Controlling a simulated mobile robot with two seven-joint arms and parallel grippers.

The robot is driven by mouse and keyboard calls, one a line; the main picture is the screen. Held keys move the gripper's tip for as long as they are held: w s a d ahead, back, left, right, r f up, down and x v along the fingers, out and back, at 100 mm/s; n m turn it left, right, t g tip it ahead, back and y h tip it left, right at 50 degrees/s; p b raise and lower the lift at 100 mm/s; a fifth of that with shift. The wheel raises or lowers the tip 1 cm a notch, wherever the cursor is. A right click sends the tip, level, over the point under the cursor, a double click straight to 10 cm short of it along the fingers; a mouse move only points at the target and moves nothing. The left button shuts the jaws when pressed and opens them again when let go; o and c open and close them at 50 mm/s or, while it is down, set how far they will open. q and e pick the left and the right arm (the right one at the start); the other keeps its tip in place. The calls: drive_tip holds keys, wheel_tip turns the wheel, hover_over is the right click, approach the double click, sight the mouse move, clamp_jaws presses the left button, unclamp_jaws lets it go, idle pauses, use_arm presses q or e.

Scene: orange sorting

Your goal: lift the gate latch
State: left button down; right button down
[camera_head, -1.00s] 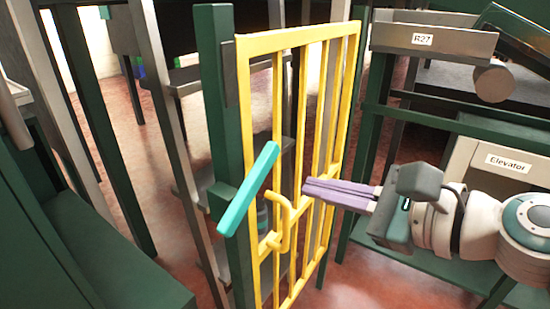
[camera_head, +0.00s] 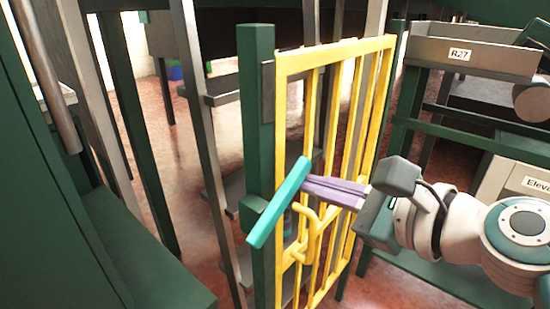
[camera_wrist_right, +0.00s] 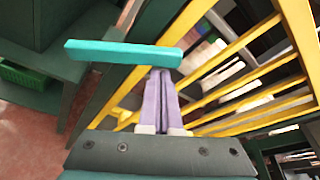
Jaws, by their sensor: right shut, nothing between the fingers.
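The teal latch bar (camera_head: 279,203) sits tilted on the front of the yellow gate (camera_head: 296,48), its upper end to the right. In the right wrist view the teal bar (camera_wrist_right: 105,50) crosses just beyond the fingertips. My right gripper (camera_head: 305,186) is shut and empty, its purple fingers pointing left with the tips at the upper part of the bar. The tips also show in the wrist view (camera_wrist_right: 160,73), right below the bar's right part. I cannot tell whether they touch it. My left gripper is not in view.
A yellow hook-shaped handle (camera_head: 309,232) is on the gate below the bar. A dark green post (camera_head: 258,120) stands left of the gate. A shelf labelled R27 (camera_head: 485,61) and a box labelled Elevator (camera_head: 512,190) are at the right.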

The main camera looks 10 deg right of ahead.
sight(299, 168)
drive_tip(key=shift+a+r+n, duration=0.1)
drive_tip(key=shift+r+n, duration=0.25)
drive_tip(key=shift+n, duration=0.15)
drive_tip(key=shift+s+a+r+n+t+h, duration=0.2)
drive_tip(key=shift+r+n+t, duration=0.15)
drive_tip(key=shift+n, duration=0.15)
drive_tip(key=shift+s+a+r+n+t+h, duration=0.1)
drive_tip(key=shift+r+n+t+h, duration=0.2)
drive_tip(key=shift+n, duration=0.2)
drive_tip(key=shift+s+a+r+n+t, duration=0.2)
drive_tip(key=shift+r+n+t, duration=0.05)
drive_tip(key=shift+n, duration=0.3)
drive_tip(key=shift+s+a+r+n+t, duration=0.15)
drive_tip(key=shift+a+r+n+t, duration=0.1)
drive_tip(key=shift+n, duration=0.3)
drive_tip(key=shift+s+a+r+n+t+b, duration=0.3)
drive_tip(key=shift+a+r+n+t+b, duration=0.15)
drive_tip(key=shift+n, duration=0.5)
drive_tip(key=shift+s+a+r+n+t+b, duration=0.2)
drive_tip(key=shift+s+a+n+b, duration=0.25)
drive_tip(key=shift+n, duration=0.5)
drive_tip(key=shift+w, duration=0.1)
drive_tip(key=shift+d, duration=0.1)
